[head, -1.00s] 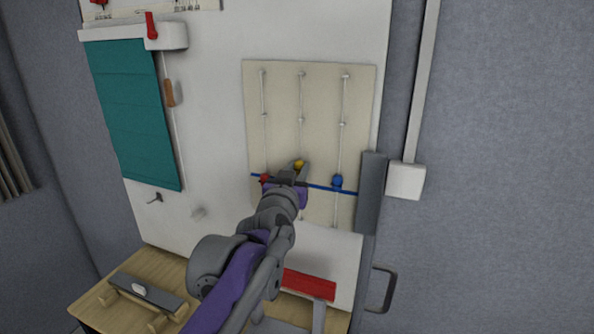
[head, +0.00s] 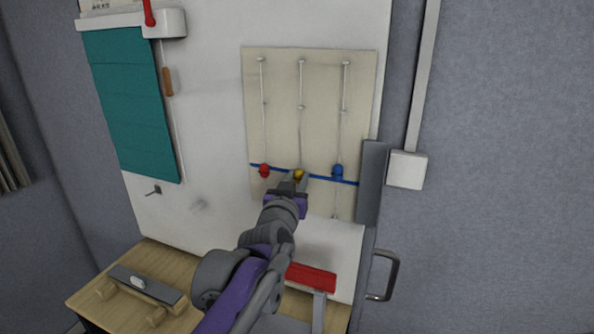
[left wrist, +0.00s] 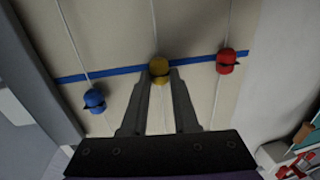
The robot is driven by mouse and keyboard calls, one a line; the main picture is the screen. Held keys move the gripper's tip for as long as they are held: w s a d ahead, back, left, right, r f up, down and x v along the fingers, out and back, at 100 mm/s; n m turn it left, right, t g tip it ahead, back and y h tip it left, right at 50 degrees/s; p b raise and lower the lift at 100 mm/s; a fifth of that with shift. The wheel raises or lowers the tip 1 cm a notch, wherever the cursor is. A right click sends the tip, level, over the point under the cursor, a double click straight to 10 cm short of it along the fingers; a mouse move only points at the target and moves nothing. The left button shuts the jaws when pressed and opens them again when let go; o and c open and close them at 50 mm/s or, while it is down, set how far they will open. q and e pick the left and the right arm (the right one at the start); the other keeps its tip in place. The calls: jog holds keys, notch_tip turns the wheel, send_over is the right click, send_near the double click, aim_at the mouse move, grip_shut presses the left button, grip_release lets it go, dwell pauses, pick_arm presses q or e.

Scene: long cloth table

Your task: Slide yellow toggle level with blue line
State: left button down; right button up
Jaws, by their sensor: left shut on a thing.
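The yellow toggle (head: 298,174) sits on the middle cord of a beige board (head: 284,130). It covers part of the blue line (head: 318,177), which comes out on both sides of it at about its height. In the left wrist view the yellow toggle (left wrist: 159,69) lies between my fingertips over the blue line (left wrist: 205,58). My left gripper (head: 296,182) is shut on it and hides its lower side in the head view. My right gripper is not in view.
A red toggle (head: 264,170) and a blue toggle (head: 337,171) sit on the side cords, close to my gripper. A teal blind (head: 130,105) hangs at left. A wooden table (head: 150,262) is below, with a red-topped block (head: 311,277). A grey door handle (head: 383,276) is at right.

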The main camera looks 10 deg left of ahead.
pick_arm(q)
jog(key=shift+f, duration=0.1)
jog(key=c, duration=0.6)
grip_release()
jog(key=shift+c, duration=0.2)
jog(key=shift+s, duration=0.1)
jog(key=s, duration=1)
jog(key=shift+s+a, duration=0.2)
jog(key=shift+s, duration=0.15)
jog(key=s+a+f+g+p, duration=0.2)
jog(key=s+f+g, duration=0.4)
jog(key=s+f, duration=0.6)
jog(key=s+a+f+g+p, duration=0.2)
jog(key=s+f+g, duration=0.4)
jog(key=s+f, duration=0.6)
notch_tip(320, 180, down, 6)
jog(key=shift+s+a+r+g+y, duration=0.15)
jog(key=shift+a+g+y, duration=0.15)
jog(key=shift+a, duration=0.5)
